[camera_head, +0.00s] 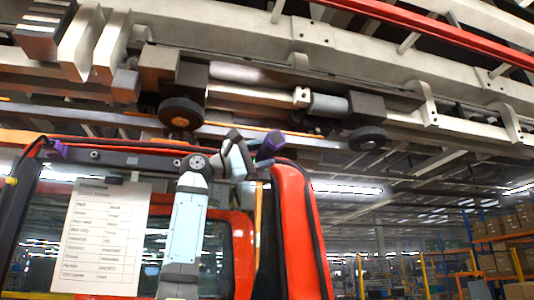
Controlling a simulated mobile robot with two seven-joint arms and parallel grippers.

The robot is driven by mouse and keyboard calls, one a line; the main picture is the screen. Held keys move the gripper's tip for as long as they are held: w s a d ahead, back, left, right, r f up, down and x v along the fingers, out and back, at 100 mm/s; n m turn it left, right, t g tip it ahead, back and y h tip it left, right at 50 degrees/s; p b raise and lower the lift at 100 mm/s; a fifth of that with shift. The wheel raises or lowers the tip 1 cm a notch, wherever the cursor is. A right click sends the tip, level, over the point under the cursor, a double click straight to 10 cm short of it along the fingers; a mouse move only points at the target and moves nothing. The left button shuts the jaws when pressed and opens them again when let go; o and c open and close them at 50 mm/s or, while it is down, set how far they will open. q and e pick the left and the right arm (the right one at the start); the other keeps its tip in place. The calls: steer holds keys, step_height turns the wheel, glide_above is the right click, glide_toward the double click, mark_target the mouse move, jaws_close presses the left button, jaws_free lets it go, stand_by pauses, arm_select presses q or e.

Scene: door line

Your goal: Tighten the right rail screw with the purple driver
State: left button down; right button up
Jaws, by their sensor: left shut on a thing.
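My left gripper (250,151) is at the upper right end of the red door, at the end of my grey and pale blue arm. It is shut on the purple driver (271,144), whose purple body shows just right of the fingers. The driver is close to the right end of the dark rail (120,158) along the door's top. I cannot make out the right rail screw, and I cannot tell whether the driver touches it. A small purple part (57,148) sits at the rail's left end. My right gripper is not in view.
The red door (300,240) fills the lower left, with a printed sheet (100,238) on its front. An overhead conveyor with black wheels (181,113) hangs close above the rail and gripper. Shelves with boxes (505,222) stand far off at right.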

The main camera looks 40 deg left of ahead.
mark_target(265, 144)
arm_select(q)
steer(key=shift+s+d+f, duration=0.15)
steer(key=shift+s+d, duration=0.1)
steer(key=shift+s, duration=0.1)
steer(key=shift+s+d+b, duration=0.2)
steer(key=shift+d+b, duration=0.05)
steer(key=shift+b, duration=0.15)
steer(key=shift+s+d+b, duration=0.35)
steer(key=shift+s+d, duration=0.4)
steer(key=shift+d, duration=0.25)
steer(key=shift+s+d+b, duration=0.4)
steer(key=shift+s+d, duration=0.3)
steer(key=shift+d, duration=0.05)
steer(key=shift+s+d, duration=0.25)
steer(key=shift+d, duration=0.1)
steer(key=shift+a, duration=0.15)
